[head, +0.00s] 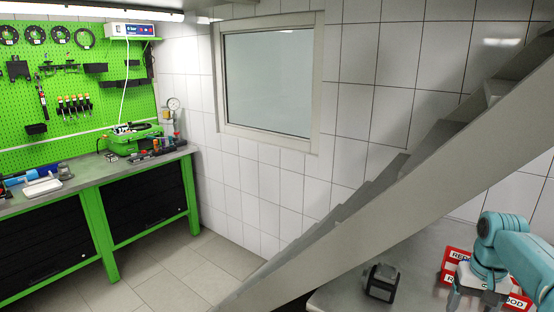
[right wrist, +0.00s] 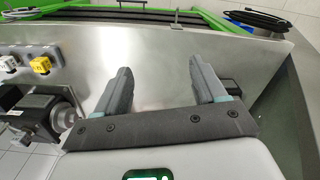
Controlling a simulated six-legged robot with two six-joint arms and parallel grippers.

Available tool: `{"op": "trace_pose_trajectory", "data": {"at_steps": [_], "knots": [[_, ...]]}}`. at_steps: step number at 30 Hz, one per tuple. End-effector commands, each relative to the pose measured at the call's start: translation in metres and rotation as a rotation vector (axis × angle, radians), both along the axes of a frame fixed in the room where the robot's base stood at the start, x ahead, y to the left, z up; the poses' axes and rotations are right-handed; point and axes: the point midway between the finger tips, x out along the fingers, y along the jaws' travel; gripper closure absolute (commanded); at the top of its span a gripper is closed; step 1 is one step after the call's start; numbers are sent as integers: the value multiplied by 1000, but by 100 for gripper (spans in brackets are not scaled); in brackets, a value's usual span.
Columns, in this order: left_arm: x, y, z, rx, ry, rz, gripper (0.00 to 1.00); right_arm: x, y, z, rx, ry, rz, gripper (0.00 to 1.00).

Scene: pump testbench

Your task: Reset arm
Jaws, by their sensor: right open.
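My right gripper (right wrist: 163,82) shows in the right wrist view with its two dark grey fingers spread wide apart and nothing between them. A bare metal worktop (right wrist: 155,50) lies beyond the fingers. In the head view my teal right arm comes in at the lower right, bent above a grey bench; its fingertips cannot be made out there. My left gripper is not in view.
A dark pump-like unit (right wrist: 28,112) and a yellow connector (right wrist: 41,65) sit left of the right gripper. A black cable coil (right wrist: 255,20) lies at the far right. A grey staircase (head: 400,200) crosses the head view beside a small black block (head: 381,282) and red signs (head: 452,262).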

Motion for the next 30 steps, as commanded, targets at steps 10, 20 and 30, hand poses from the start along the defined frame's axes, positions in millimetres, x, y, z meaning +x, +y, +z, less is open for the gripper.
{"op": "trace_pose_trajectory", "data": {"at_steps": [10, 20, 30], "knots": [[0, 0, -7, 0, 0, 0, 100, 17, 30, -59, 38, -12, 73, 30], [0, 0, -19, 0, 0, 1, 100, 19, 91, -153, 112, -39, 168, 30], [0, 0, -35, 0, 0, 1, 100, -24, 192, -274, 230, -76, 248, 30]]}}
